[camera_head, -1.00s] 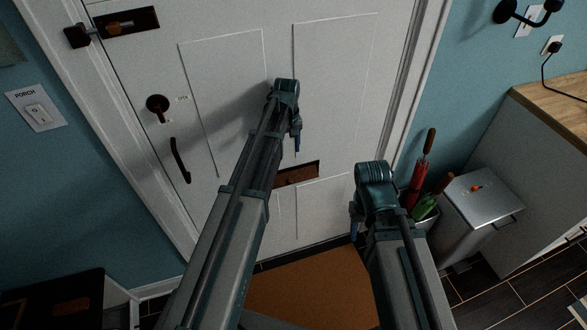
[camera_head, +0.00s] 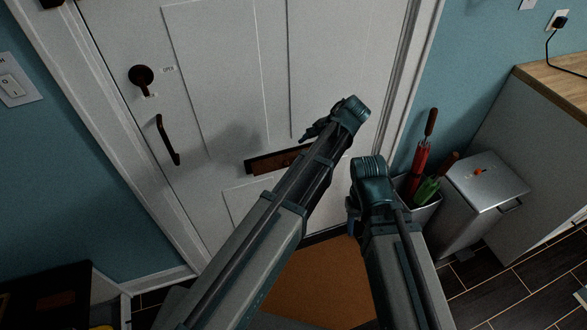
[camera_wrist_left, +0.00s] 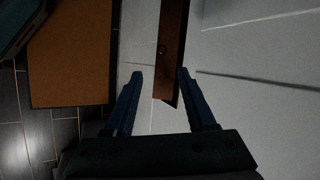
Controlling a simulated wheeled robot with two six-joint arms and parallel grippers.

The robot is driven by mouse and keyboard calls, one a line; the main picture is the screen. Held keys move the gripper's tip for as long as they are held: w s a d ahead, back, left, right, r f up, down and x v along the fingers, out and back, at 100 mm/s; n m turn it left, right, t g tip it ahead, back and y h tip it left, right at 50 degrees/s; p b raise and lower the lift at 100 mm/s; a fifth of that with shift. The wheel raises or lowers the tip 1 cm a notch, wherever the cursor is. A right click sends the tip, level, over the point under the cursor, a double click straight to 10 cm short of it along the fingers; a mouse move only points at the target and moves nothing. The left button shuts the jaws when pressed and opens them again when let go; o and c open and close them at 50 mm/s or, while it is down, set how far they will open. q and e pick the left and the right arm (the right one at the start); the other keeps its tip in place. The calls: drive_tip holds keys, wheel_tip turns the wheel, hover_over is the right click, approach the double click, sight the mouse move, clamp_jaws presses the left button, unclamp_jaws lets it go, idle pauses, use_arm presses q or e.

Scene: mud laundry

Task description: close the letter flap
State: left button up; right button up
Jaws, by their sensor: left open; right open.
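The letter flap (camera_head: 262,163) is a brown plate low on the white door (camera_head: 225,75), partly hidden behind my left arm in the head view. In the left wrist view the flap (camera_wrist_left: 172,45) runs up from between the fingertips, with a dark slanted gap at its near end. It seems to stand off the door; how far I cannot tell. My left gripper (camera_head: 312,132) is near the door, just above and right of the visible flap. In its wrist view the gripper (camera_wrist_left: 160,73) is open and empty. My right gripper (camera_head: 351,222) hangs lower right, its fingers mostly hidden.
A brown doormat (camera_head: 325,280) lies below the door. A stand with umbrellas (camera_head: 422,165) and a metal bin (camera_head: 483,195) are right of my right arm, beside a wood-topped counter (camera_head: 555,70). A dark door handle (camera_head: 167,140) is on the left.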

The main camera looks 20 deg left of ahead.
sight(286, 163)
use_arm(q)
drive_tip(key=shift+m+t+y, duration=0.3)
drive_tip(key=shift+m, duration=0.6)
drive_tip(key=b+x, duration=0.3)
drive_tip(key=x, duration=0.1)
drive_tip(key=b+x, duration=0.3)
drive_tip(key=d+b+x, duration=0.1)
drive_tip(key=b+x, duration=0.3)
drive_tip(key=shift+a+f, duration=0.25)
drive_tip(key=shift+f, duration=0.35)
drive_tip(key=shift+w+a+f+b, duration=0.1)
drive_tip(key=shift+a+f+b, duration=0.35)
drive_tip(key=shift+a+b, duration=0.1)
use_arm(e)
wheel_tip(286, 163, down, 12)
use_arm(q)
drive_tip(key=shift+c, duration=0.2)
use_arm(e)
drive_tip(key=shift+a+r, duration=0.1)
use_arm(q)
clamp_jaws()
drive_tip(key=shift+o, duration=0.2)
unclamp_jaws()
